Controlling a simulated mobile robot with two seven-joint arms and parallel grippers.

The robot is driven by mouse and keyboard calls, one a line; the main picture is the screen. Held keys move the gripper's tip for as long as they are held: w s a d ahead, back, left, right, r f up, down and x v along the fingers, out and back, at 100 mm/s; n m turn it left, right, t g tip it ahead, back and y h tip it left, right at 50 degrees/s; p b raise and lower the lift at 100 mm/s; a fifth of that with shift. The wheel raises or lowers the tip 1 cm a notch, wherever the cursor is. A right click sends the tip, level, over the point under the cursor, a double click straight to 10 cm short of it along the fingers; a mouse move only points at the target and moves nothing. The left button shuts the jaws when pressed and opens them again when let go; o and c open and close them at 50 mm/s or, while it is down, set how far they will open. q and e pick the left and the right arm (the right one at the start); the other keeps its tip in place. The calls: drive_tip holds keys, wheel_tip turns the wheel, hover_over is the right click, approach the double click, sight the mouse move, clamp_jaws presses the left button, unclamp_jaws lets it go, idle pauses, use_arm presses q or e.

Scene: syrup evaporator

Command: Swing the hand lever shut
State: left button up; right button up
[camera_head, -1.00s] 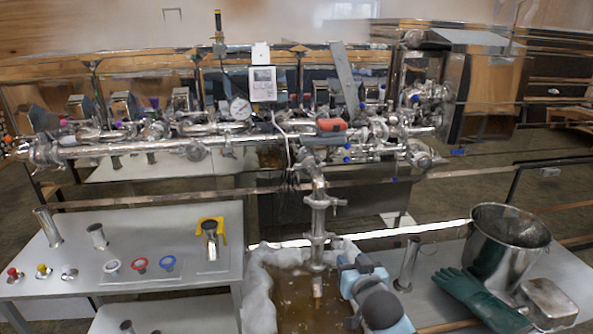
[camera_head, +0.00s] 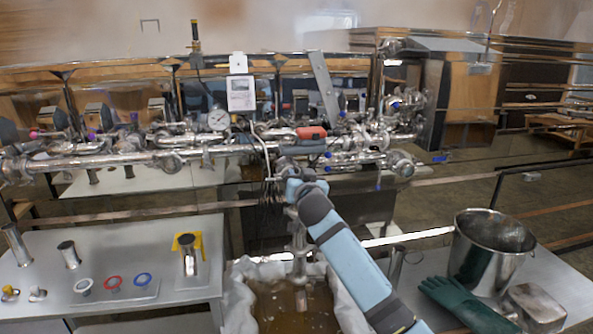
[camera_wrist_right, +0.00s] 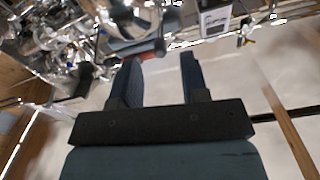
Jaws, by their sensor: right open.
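A flat grey lever bar (camera_head: 325,87), which looks like the hand lever, stands up from the pipework, tilted with its top to the left. Below it an orange-red handle-like part (camera_head: 311,133) lies along the pipes. My right gripper (camera_head: 291,188) is at the end of the blue arm, below the orange-red part and in front of the vertical pipe. In the head view its fingers are hard to make out. In the right wrist view the two dark fingers (camera_wrist_right: 158,65) are apart with nothing between them, pointing at the pipework. My left gripper is out of view.
Long steel pipes (camera_head: 110,161) with valves and a gauge (camera_head: 218,119) cross the scene. A lined tub (camera_head: 345,307) of brown liquid stands below. A steel bucket (camera_head: 472,262) and green glove (camera_head: 455,297) are at right. A grey table (camera_head: 120,245) with small fittings is at left.

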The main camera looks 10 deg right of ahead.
sight(297, 172)
drive_tip(key=shift+w, duration=2.1)
drive_tip(key=shift+c, duration=0.4)
clamp_jaws()
